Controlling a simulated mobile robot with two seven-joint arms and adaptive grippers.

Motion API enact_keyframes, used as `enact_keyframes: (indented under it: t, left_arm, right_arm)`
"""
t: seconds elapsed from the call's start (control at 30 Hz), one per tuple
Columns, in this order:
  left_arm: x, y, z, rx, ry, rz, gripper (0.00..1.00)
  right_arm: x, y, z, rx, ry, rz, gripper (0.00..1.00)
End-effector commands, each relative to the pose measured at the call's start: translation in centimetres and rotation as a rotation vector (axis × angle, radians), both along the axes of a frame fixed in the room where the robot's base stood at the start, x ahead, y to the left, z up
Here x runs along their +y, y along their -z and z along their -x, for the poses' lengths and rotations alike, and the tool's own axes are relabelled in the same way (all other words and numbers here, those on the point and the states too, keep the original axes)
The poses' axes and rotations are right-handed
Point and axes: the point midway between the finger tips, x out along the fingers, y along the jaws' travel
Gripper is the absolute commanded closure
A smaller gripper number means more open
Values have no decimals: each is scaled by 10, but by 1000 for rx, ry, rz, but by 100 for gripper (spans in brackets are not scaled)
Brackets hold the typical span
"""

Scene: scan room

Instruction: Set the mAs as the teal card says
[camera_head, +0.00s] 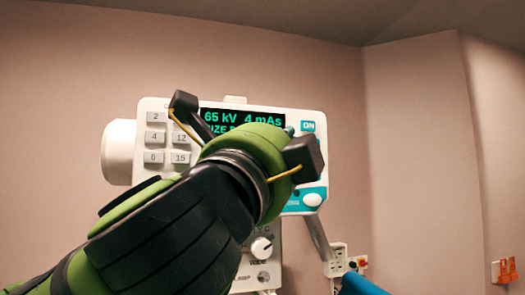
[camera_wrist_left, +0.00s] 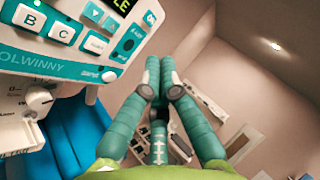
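The white and teal control panel (camera_head: 152,105) is on the head view's wall side. Its display (camera_head: 215,117) reads "65 kV 4 mAs", with a second line partly hidden. Number buttons (camera_head: 156,117) 2, 4, 12, 6 and 15 show on its left. My left gripper (camera_head: 243,132) is in front of the panel, its black fingers spread apart with nothing seen between them, and hides the panel's middle. Contact with a button cannot be told. The left wrist view shows the panel's B and C buttons (camera_wrist_left: 61,33) and teal arrow buttons (camera_wrist_left: 95,11). No teal card is recognisable. My right gripper is out of view.
A second unit with knobs (camera_head: 262,247) is below the panel. A wall socket strip (camera_head: 337,260) and an orange item (camera_head: 508,270) are to the right.

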Motion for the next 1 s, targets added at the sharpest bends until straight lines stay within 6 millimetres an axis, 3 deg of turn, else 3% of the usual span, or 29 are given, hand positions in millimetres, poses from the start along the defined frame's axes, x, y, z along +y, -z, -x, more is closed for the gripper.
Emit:
enact_keyframes:
  t: [0.27, 0.7, 1.0]
  left_arm:
    - [3, -1, -9, 3, -1, 3, 100]
    - [22, -1, -65, 5, 0, 4, 100]
    - [27, 0, -83, 1, 1, 3, 100]
  right_arm:
    - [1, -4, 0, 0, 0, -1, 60]
    - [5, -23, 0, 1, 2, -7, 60]
    - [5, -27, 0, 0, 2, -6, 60]
